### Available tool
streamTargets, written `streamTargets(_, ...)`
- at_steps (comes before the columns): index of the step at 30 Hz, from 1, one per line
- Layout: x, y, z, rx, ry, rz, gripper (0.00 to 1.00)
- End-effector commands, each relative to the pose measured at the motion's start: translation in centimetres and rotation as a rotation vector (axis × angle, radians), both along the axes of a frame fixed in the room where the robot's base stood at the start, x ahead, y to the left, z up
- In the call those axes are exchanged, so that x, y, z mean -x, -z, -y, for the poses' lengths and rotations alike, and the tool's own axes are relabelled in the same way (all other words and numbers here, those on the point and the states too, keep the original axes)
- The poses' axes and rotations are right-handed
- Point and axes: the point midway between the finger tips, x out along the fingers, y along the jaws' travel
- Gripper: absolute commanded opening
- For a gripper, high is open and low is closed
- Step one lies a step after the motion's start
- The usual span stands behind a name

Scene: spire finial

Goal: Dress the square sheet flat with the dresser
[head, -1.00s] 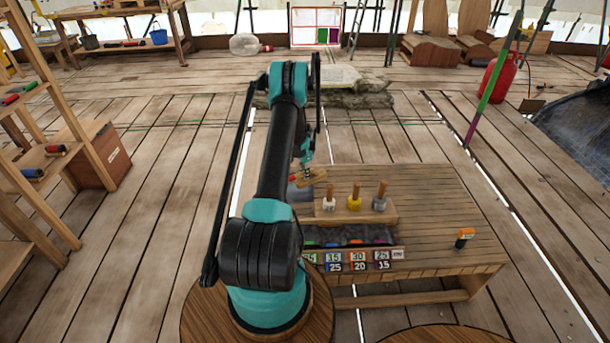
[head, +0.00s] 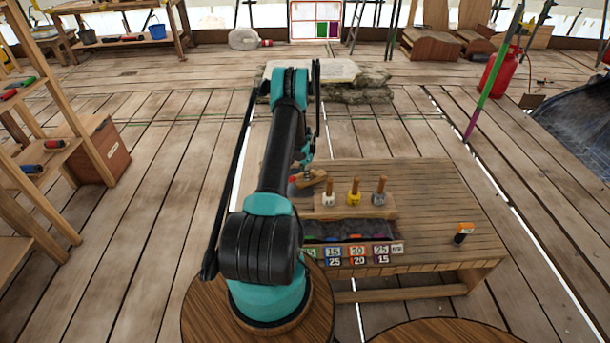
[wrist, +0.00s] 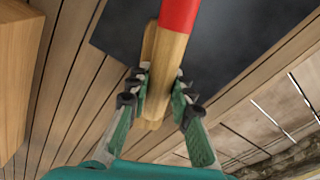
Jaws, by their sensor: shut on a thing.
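My gripper (wrist: 160,92) is shut on the wooden dresser (wrist: 163,75), which has a red band on its handle, in the wrist view. In the head view the dresser (head: 313,181) shows at the bench's left end, beneath my gripper (head: 303,172). A dark grey sheet (wrist: 225,35) lies beneath the dresser on the slatted bench in the wrist view. I cannot tell whether the dresser touches it. My arm and the dresser hide most or all of the sheet in the head view.
The wooden bench (head: 440,205) carries a block (head: 362,212) with three upright wooden-handled tools and a tray of dark material (head: 350,228) fronted by numbered labels. An orange-topped item (head: 463,232) stands near the right edge.

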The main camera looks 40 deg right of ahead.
Motion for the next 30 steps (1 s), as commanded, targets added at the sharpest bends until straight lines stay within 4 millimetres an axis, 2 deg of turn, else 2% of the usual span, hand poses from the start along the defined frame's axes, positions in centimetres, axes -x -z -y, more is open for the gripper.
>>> streamTargets(5, 0.0, -0.6, 0.0, 0.000, 0.000, 0.000, 0.00)
streamTargets(15, 0.0, -3.9, -0.3, 0.000, 0.000, 0.000, 0.00)
streamTargets(30, -0.4, -4.5, -0.8, -0.001, -0.016, 0.000, 0.00)
